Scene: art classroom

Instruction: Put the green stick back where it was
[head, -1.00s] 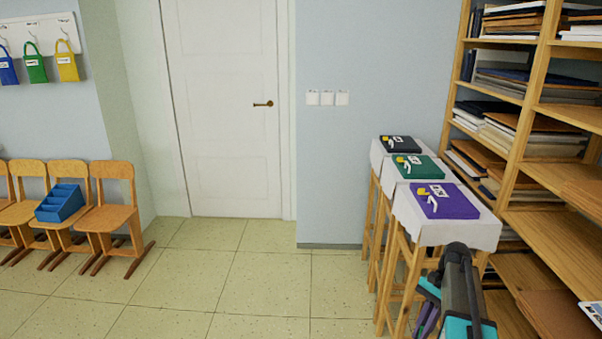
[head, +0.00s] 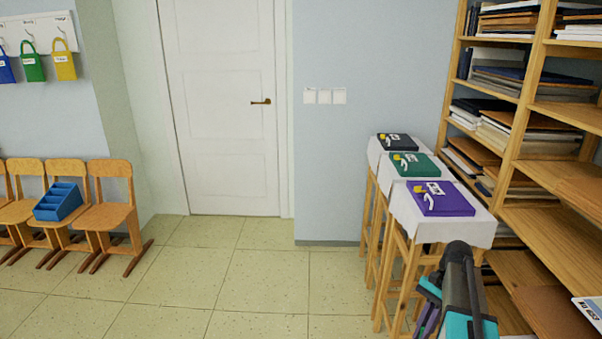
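No green stick can be made out in the head view. My gripper (head: 425,312) is at the bottom right, in front of the nearest cloth-covered stool. Its fingers are partly cut off and small, so I cannot tell whether it is open, shut or holding anything. Three flat boxes lie on a row of tall stools with white cloths: a black one (head: 396,142), a green one (head: 413,165) and a purple one (head: 441,199). Each has a white curved piece and a small yellow mark on top.
A wooden shelf (head: 548,118) with stacked boards stands at the right, close to my arm. Wooden chairs (head: 110,213) stand at the left, one holding a blue divided box (head: 59,203). Coloured bags (head: 33,66) hang on the wall. The tiled floor (head: 220,275) in the middle is clear.

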